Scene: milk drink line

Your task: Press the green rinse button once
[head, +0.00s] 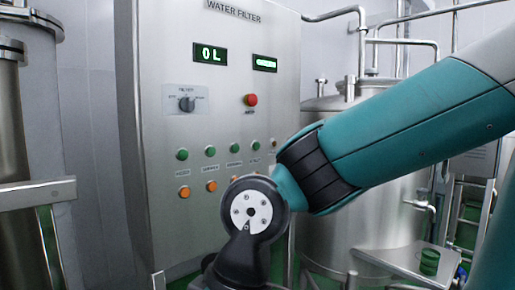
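A grey metal control panel (222,122) headed "WATER FILTER" stands left of centre in the head view. A row of green buttons crosses it, with a first green button (182,154), a second (210,151), a third (234,147) and a fourth (255,144). Their small labels are too blurred to read, so I cannot tell which is the rinse button. My arm reaches in from the right, and its dark wrist joint is in front of the panel's lower right part. My gripper does not show, so its state and any contact are hidden.
Orange buttons (184,191) sit below the green row. Above are a red button (251,100), a rotary switch (187,104) and a display reading "0 L" (210,54). A steel tank (345,232) with pipes stands behind my arm. Another metal vessel (12,130) is at the left edge.

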